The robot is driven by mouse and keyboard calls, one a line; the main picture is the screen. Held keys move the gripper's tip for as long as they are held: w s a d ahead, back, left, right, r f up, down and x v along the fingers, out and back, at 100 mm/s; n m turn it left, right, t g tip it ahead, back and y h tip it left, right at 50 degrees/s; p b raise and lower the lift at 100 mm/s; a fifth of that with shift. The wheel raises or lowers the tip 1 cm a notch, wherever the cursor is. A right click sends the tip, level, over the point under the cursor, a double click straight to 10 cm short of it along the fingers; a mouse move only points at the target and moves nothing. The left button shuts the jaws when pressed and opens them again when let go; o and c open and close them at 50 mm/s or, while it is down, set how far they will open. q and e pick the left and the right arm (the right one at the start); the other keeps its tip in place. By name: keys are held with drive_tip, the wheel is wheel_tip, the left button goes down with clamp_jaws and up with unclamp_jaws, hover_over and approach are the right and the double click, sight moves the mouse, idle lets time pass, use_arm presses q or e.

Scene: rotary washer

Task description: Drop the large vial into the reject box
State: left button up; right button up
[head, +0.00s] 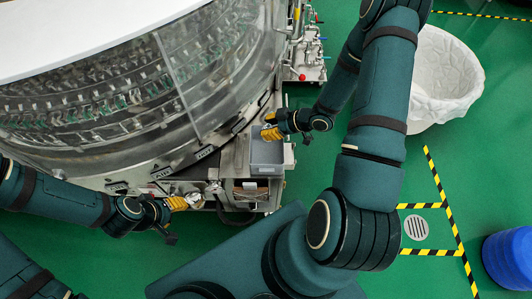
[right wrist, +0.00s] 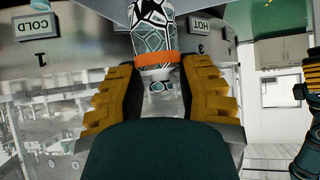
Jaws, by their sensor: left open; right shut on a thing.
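My right gripper (head: 270,127) is at the machine's front edge, over the far end of a grey open box (head: 267,154). In the right wrist view, its yellow fingers (right wrist: 160,82) are closed on a clear vial (right wrist: 156,58) with an orange band and a dark-and-white pattern. In the head view the vial is too small to make out. My left gripper (head: 190,202) is open at the lower left of the machine's edge, apart from the box. I cannot tell by a label whether the grey box is the reject box.
The large round washer (head: 110,100) with clear panels fills the upper left. A white-lined bin (head: 445,75) stands on the green floor at the right. A blue drum (head: 508,258) is at the lower right. COLD (right wrist: 32,27) and HOT (right wrist: 208,27) labels show upside down in the right wrist view.

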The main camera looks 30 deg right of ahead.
drive_tip(key=shift+w+f+b, duration=0.1)
drive_tip(key=shift+f+b, duration=1.05)
drive_tip(key=shift+f, duration=0.65)
drive_tip(key=o, duration=0.9)
drive_tip(key=shift+o, duration=0.2)
drive_tip(key=v, duration=1.2)
drive_tip(key=shift+a, duration=0.2)
